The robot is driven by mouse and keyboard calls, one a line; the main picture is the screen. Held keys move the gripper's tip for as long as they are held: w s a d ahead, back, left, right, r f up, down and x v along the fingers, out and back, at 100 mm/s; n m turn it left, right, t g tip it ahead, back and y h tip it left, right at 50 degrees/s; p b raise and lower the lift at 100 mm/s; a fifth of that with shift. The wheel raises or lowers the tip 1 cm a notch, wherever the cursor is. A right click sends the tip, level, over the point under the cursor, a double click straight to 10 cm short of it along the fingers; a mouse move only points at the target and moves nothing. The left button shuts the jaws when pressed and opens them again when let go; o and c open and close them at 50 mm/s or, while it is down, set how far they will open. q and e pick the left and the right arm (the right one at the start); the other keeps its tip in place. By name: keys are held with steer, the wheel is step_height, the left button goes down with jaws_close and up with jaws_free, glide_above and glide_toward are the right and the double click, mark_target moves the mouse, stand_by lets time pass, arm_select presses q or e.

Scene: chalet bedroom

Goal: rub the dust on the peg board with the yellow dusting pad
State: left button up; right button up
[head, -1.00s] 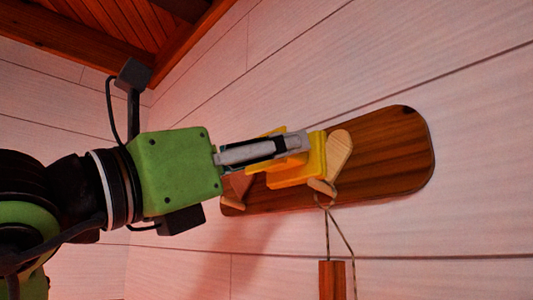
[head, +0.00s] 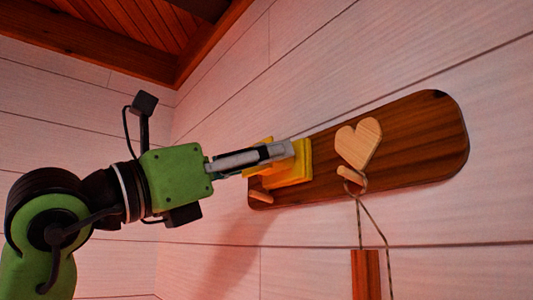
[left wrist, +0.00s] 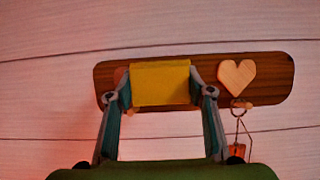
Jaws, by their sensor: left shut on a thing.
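The peg board (head: 410,145) is a dark brown wooden plank with rounded ends, fixed to the wall; it also shows in the left wrist view (left wrist: 210,70). My left gripper (head: 279,156) is shut on the yellow dusting pad (head: 302,168). The pad is in front of the board's left part, touching or very close to it; I cannot tell which. In the left wrist view the yellow pad (left wrist: 160,84) sits between the two fingers. The pad and fingers hide part of the board. I cannot make out any dust. My right gripper is out of view.
A pale wooden heart (head: 359,143) is on the board, with a peg (head: 350,175) below it. A ring and cord hang there, holding a reddish-brown wooden piece (head: 366,275). Another peg (head: 260,196) sticks out at lower left. The surrounding plank wall is clear.

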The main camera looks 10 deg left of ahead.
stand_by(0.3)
arm_select(q)
steer(key=shift+s+a+b, duration=0.45)
steer(key=shift+s+a, duration=0.5)
steer(key=shift+s, duration=0.2)
steer(key=shift+s+a+b, duration=0.4)
steer(key=shift+s+a, duration=0.5)
steer(key=shift+s, duration=0.25)
steer(key=shift+s+a, duration=0.45)
steer(key=shift+s, duration=0.2)
steer(key=shift+s+a, duration=0.45)
steer(key=shift+s, duration=0.15)
steer(key=shift+w, duration=0.1)
